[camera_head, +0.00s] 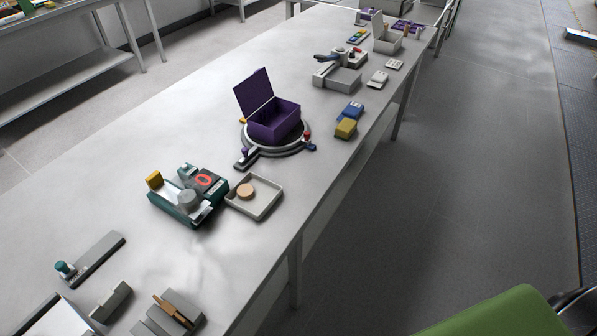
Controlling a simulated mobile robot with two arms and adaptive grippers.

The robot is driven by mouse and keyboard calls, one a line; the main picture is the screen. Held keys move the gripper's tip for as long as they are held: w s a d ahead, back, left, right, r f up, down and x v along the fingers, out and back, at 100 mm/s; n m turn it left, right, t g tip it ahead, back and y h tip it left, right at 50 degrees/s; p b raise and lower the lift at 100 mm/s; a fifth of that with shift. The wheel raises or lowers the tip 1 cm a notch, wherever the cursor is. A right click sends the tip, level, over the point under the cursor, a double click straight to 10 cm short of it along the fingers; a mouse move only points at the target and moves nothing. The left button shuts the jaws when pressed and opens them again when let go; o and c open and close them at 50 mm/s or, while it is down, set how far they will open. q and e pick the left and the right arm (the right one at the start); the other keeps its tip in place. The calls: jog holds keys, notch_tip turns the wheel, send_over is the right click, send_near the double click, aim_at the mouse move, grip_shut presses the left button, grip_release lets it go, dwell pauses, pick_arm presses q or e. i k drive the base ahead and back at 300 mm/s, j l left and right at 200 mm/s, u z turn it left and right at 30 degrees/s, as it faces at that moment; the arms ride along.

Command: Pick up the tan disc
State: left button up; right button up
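The tan disc (246,190) is small and round and lies in a shallow light-grey tray (267,207) on the long grey table, left of the picture's middle. It sits toward the tray's left side, and nothing covers it. Neither of my grippers is in view.
Left of the tray stands a green-and-grey device (190,196) with an orange-red ring. Behind is an open purple box (274,119) on a round base. Yellow (346,128) and blue (351,111) blocks lie near the table's right edge. A green surface (500,315) fills the lower right.

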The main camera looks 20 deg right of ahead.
aim_at(245, 192)
jog(key=z, duration=0.15)
jog(key=i+u, duration=0.1)
jog(key=u, duration=0.65)
jog(key=l+u, duration=0.25)
jog(key=l, duration=0.2)
jog(key=l+u, duration=0.3)
jog(key=l, duration=0.15)
jog(key=l+u, duration=0.25)
jog(key=l, duration=0.15)
jog(key=k+l+u, duration=0.25)
jog(key=l, duration=0.15)
jog(key=l+u, duration=0.3)
jog(key=l, duration=0.15)
jog(key=k, duration=0.05)
